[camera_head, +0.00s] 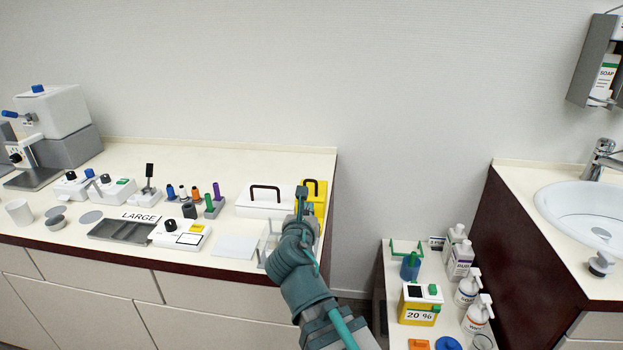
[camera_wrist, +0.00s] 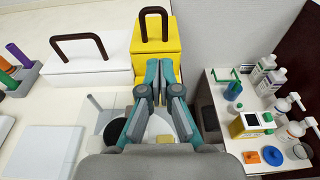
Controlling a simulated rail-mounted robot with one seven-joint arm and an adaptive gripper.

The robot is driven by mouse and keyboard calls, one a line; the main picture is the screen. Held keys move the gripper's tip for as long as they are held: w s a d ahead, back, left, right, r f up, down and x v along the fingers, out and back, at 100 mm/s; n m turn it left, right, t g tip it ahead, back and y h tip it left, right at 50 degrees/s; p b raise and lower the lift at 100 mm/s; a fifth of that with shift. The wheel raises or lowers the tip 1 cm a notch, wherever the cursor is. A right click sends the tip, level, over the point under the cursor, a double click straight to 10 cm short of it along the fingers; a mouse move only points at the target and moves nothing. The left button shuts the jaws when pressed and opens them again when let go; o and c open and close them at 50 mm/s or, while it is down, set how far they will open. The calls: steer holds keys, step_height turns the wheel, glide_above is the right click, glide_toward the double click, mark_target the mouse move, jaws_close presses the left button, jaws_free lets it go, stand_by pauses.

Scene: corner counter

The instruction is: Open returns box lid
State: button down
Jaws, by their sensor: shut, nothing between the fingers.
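Two lidded boxes stand side by side at the right end of the long counter, and I cannot read which is the returns box. The white box (camera_head: 262,206) has a dark bar handle on its lid; it also shows in the wrist view (camera_wrist: 88,70). The yellow box (camera_head: 320,192) to its right has a similar dark handle and shows in the wrist view (camera_wrist: 152,36). Both lids look closed. My gripper (camera_head: 302,192) is shut and empty, with its fingertips (camera_wrist: 160,68) in front of the yellow box. Whether they touch it is unclear. My arm hides part of the yellow box.
A clear container (camera_wrist: 100,112) and a white flat plate (camera_head: 236,246) lie left of my gripper. A grey tray (camera_head: 112,230) and several coloured tubes stand farther left. A lower side table (camera_head: 394,280) with bottles stands right, beyond a gap; the sink (camera_head: 585,205) is farther right.

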mark_target(313, 180)
steer(key=shift+w+r+p, duration=0.25)
steer(key=shift+w+p, duration=0.4)
steer(key=shift+p, duration=1.4)
steer(key=p, duration=0.4)
steer(key=shift+w+f, duration=0.15)
steer(key=shift+w, duration=0.25)
steer(key=shift+w+d+f+p, duration=0.1)
steer(key=shift+p, duration=0.45)
steer(key=x, duration=0.4)
steer(key=shift+w+r, duration=0.2)
steer(key=shift+r, duration=0.3)
steer(key=shift+w+d+r+p, duration=0.1)
steer(key=shift+w+r+p, duration=0.45)
steer(key=shift+w, duration=0.15)
steer(key=shift+w+r+p, duration=0.1)
steer(key=shift+r+p, duration=0.2)
steer(key=shift+p, duration=0.1)
steer(key=shift+w+r+p, duration=0.15)
steer(key=shift+r+p, duration=0.2)
steer(key=shift+p, duration=0.05)
